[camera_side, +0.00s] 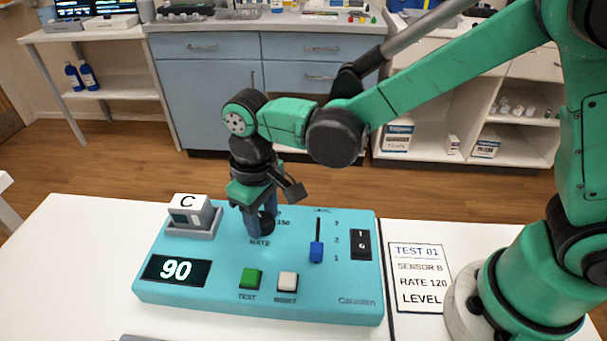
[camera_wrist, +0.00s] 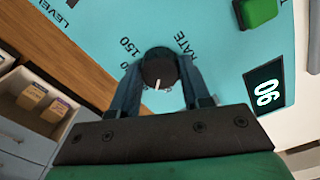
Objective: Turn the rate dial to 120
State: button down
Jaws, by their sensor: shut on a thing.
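The black rate dial (camera_wrist: 160,69) sits on the turquoise panel (camera_side: 190,284), with a white pointer line on its top. My gripper (camera_wrist: 158,85) is shut on the dial, one blue finger on each side of it. In the side view my gripper (camera_side: 258,223) stands over the dial and hides most of it. The display (camera_side: 176,270) reads 90. The wrist view shows the display (camera_wrist: 266,94) upside down. A 150 mark and the word RATE show near the dial; other scale marks are hidden by the fingers.
On the panel are a green TEST button (camera_side: 250,279), a white RESET button (camera_side: 287,281), a blue level slider (camera_side: 316,252), a black switch (camera_side: 360,244) and a block marked C (camera_side: 191,212) in a holder. A card (camera_side: 420,276) reading RATE 120 lies to the right.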

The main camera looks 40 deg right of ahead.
aim_at(263, 218)
jog(key=m, duration=1.2)
jog(key=shift+m, duration=0.4)
dwell(0.3)
jog(key=shift+c, duration=2)
grip_release()
jog(key=shift+r, duration=2.8)
